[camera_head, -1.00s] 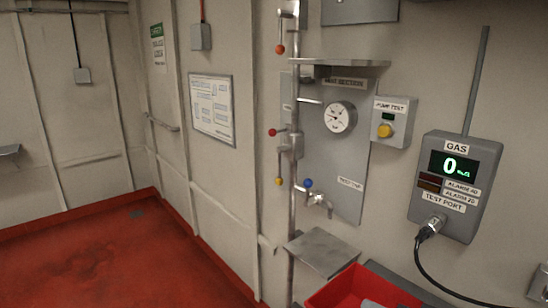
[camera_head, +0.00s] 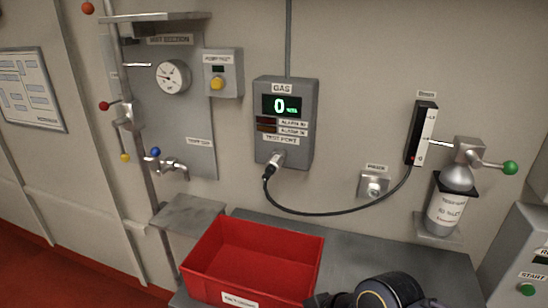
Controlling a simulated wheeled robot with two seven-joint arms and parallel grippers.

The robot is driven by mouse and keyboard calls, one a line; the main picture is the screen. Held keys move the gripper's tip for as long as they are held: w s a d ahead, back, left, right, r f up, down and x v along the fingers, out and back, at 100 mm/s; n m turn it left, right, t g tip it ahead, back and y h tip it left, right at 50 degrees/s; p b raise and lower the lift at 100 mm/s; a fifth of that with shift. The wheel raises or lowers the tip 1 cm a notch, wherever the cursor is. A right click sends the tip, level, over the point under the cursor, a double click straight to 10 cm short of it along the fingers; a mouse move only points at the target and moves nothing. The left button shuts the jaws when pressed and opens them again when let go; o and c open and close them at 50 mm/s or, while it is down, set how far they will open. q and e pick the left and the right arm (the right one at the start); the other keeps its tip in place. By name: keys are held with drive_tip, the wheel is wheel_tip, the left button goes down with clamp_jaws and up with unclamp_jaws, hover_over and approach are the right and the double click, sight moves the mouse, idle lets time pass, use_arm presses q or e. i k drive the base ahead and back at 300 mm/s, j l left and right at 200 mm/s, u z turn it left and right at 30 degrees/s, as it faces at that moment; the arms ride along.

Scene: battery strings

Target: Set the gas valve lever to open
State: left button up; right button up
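The gas valve (camera_head: 467,152) is a silver fitting on top of a small labelled cylinder (camera_head: 447,208) at the right in the head view. Its lever has a green ball knob (camera_head: 510,168) and points to the right, nearly level. A thin tube runs left from the valve to a black and white flow gauge (camera_head: 421,133). A dark rounded part, probably of my arm, shows at the bottom edge, well below the valve. I see no gripper fingers.
A grey gas detector (camera_head: 285,122) reads 0, and its black cable (camera_head: 335,213) loops right to the gauge. A red bin (camera_head: 303,258) stands on the grey bench (camera_head: 375,255). At the lower right is a cabinet (camera_head: 517,255) with a green START button (camera_head: 527,289).

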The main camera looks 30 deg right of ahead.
sight(509, 168)
drive_tip(key=z, duration=2.5)
